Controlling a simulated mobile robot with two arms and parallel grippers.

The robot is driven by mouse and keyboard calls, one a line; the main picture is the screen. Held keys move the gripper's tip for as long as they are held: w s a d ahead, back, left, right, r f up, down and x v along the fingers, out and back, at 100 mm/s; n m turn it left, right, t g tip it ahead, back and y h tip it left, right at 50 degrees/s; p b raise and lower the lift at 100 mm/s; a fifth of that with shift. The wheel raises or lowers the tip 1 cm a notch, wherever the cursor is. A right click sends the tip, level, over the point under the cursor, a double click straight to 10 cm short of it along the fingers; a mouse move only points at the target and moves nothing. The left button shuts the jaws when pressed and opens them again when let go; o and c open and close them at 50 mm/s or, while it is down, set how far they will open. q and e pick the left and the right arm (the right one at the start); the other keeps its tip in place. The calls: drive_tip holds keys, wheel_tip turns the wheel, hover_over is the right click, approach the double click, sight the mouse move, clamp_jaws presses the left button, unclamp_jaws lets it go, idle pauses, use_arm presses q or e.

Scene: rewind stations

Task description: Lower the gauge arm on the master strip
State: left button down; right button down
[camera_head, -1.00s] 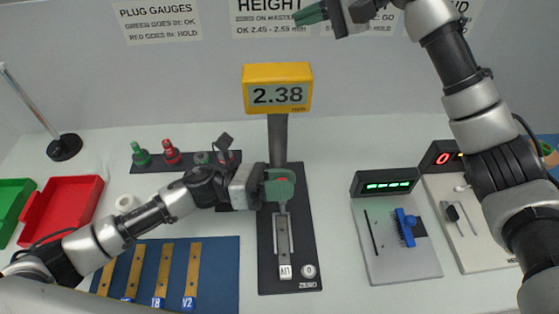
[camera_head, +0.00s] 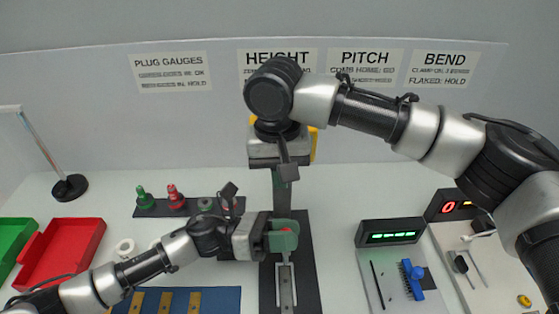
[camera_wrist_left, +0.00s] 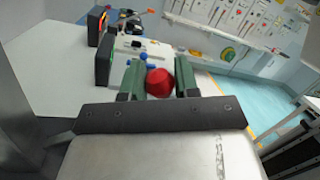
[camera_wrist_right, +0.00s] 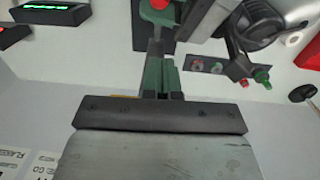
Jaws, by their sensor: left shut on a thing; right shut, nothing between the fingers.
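The height gauge is a dark base (camera_head: 308,270) with a grey post (camera_head: 281,190) and a yellow display (camera_head: 314,146), mostly hidden behind my right arm. A pale strip (camera_head: 286,288) lies on the base, its near end cut off by the frame edge. My left gripper (camera_head: 287,236) is shut on a red round knob (camera_wrist_left: 160,82) in front of the post; its green fingers stand either side of it in the left wrist view. The gauge arm under the knob is mostly hidden. My right gripper (camera_head: 289,173) is shut and empty, above the left one, close to the post.
A plug gauge rack (camera_head: 188,207) and a blue mat (camera_head: 225,297) with strips lie left of the gauge. Red (camera_head: 62,252) and green (camera_head: 12,240) trays are at far left. The pitch station (camera_head: 390,233) stands right, with bare table between it and the gauge.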

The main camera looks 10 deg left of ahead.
drive_tip(key=f, duration=0.2)
drive_tip(key=s+f, duration=0.1)
drive_tip(key=f, duration=0.1)
drive_tip(key=s+d+f, duration=0.1)
drive_tip(key=f, duration=0.1)
drive_tip(key=shift+f, duration=0.3)
drive_tip(key=shift+s+d+f, duration=0.1)
drive_tip(key=shift+s+f, duration=0.2)
drive_tip(key=shift+s, duration=0.05)
